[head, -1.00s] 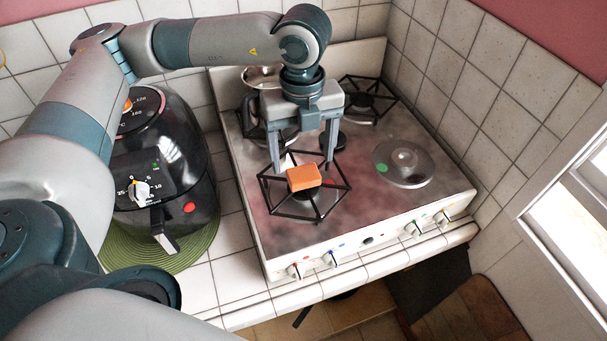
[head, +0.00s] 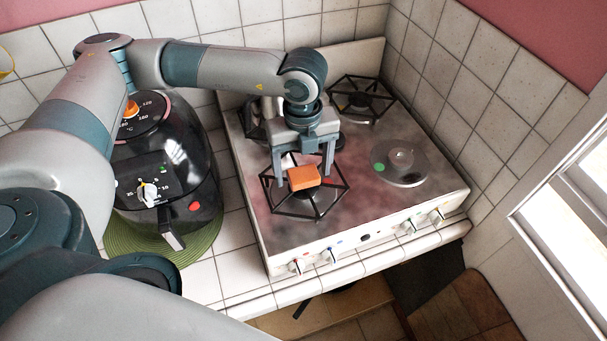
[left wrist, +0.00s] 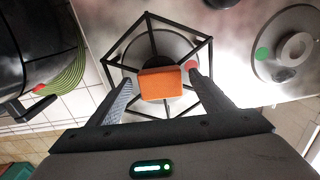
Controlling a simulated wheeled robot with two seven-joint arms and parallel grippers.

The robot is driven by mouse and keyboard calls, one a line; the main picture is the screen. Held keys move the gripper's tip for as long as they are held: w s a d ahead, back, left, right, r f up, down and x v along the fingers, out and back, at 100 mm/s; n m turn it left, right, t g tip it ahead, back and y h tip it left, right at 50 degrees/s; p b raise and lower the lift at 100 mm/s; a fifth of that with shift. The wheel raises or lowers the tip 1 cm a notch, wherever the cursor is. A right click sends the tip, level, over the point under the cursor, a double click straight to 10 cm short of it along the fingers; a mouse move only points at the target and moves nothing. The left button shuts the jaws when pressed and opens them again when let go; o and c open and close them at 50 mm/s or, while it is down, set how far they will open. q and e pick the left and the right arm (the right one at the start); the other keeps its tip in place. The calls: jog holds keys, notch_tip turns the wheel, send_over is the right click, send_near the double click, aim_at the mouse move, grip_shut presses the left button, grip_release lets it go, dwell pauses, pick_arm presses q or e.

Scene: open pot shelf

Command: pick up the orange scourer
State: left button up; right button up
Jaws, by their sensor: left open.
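The orange scourer (head: 303,177) is a small block lying on the black pan support (head: 334,207) of the front left burner. It also shows in the left wrist view (left wrist: 161,84), in the space ahead of and between my fingers. My left gripper (head: 302,177) points down over the stove with its fingers spread wide and empty. In the left wrist view its two fingertips (left wrist: 160,80) stand to either side of the scourer, with a gap on both sides. I cannot tell the exact height of the fingertips over the burner. My right gripper is not in view.
The stove (head: 357,222) has another pan support (head: 362,98) at the back right and a round hotplate (head: 400,163) at the front right. A black air fryer (head: 185,165) stands on a green mat (head: 203,241) at the left. A tiled wall closes the back.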

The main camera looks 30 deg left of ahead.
aim_at(306, 175)
pick_arm(q)
jog(key=c, duration=1.1)
jog(key=shift+r, duration=0.1)
jog(key=shift+r, duration=0.55)
jog(key=r, duration=0.1)
jog(key=d+r+p, duration=0.1)
jog(key=r, duration=0.1)
jog(key=shift+s+r, duration=0.15)
jog(key=shift+r, duration=0.05)
jog(key=s+d+r+p, duration=0.2)
jog(key=s+d+r, duration=0.2)
jog(key=d, duration=0.6)
notch_tip(306, 175, up, 2)
jog(key=shift+r, duration=0.15)
jog(key=shift+o, duration=0.4)
jog(key=shift+a, duration=0.1)
